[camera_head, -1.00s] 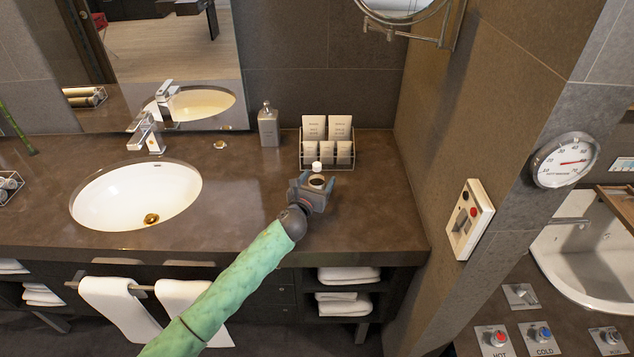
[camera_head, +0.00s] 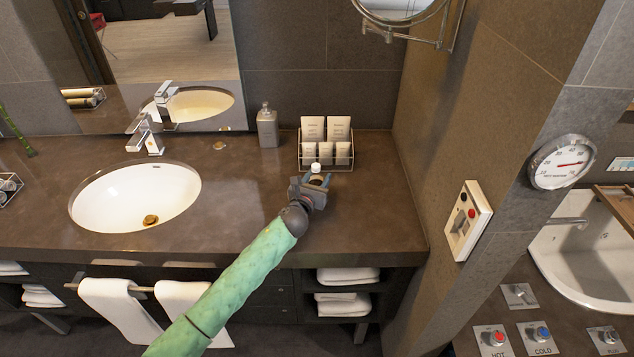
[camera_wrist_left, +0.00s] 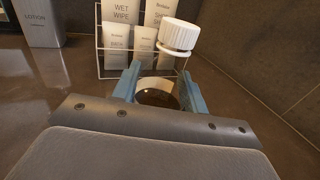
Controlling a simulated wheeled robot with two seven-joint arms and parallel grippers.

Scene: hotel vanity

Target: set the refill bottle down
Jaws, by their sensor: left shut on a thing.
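The refill bottle shows mainly as a white ribbed cap (camera_head: 316,167) and a partly hidden, brown-looking body below it. In the left wrist view its cap (camera_wrist_left: 180,35) stands above the blue fingers, and the body (camera_wrist_left: 158,97) lies between them. My left gripper (camera_head: 316,181) is shut on the bottle, above or at the counter (camera_head: 240,205), just in front of the wire rack. The bottle's bottom is hidden, so I cannot tell whether it touches the counter. My right gripper is out of view.
A wire rack (camera_head: 327,167) of white tubes and packets stands just behind the gripper. A grey lotion bottle (camera_head: 267,128) stands left of it. The sink (camera_head: 135,195) is further left. The side wall (camera_head: 440,130) bounds the right. The counter between sink and gripper is clear.

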